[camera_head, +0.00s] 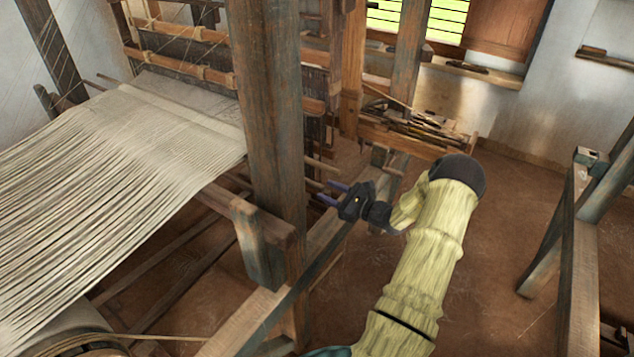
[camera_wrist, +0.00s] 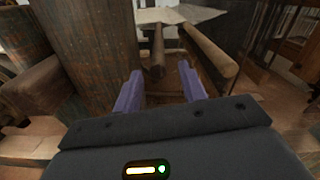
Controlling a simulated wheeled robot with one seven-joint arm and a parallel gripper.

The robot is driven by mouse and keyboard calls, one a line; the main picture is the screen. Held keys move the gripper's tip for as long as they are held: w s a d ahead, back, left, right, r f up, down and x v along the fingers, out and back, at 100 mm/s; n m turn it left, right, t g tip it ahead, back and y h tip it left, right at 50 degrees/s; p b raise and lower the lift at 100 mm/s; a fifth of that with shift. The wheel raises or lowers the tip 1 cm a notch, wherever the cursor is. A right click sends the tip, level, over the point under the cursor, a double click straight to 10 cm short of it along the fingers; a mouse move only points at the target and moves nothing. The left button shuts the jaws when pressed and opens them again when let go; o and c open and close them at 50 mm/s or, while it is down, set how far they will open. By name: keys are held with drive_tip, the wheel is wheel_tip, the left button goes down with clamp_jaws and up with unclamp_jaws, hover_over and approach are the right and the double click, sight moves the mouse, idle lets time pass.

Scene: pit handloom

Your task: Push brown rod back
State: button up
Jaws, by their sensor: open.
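Two brown rods stick out of the loom past the thick upright post. In the head view one rod (camera_head: 322,165) lies slightly above the other (camera_head: 313,183). In the wrist view one rod (camera_wrist: 158,52) points end-on toward the gap between my fingers, and a second brown rod (camera_wrist: 209,55) slants beyond the right finger. I cannot tell which one the task names. My gripper (camera_head: 327,192) is open, its two purple fingers pointing at the loom close to the rod ends. The wrist view shows nothing between the fingertips (camera_wrist: 160,78).
The thick wooden post (camera_head: 268,120) stands just left of my gripper, with a short beam (camera_head: 262,242) below it. White warp threads (camera_head: 110,180) stretch at left. A wooden tray of sticks (camera_head: 415,130) lies behind. Open floor (camera_head: 490,270) is at right.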

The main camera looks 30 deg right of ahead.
sight(316, 186)
drive_tip(key=p+x, duration=0.1)
drive_tip(key=x, duration=0.4)
drive_tip(key=shift+w+a, duration=0.1)
drive_tip(key=shift+a, duration=0.15)
drive_tip(key=shift+c, duration=0.2)
clamp_jaws()
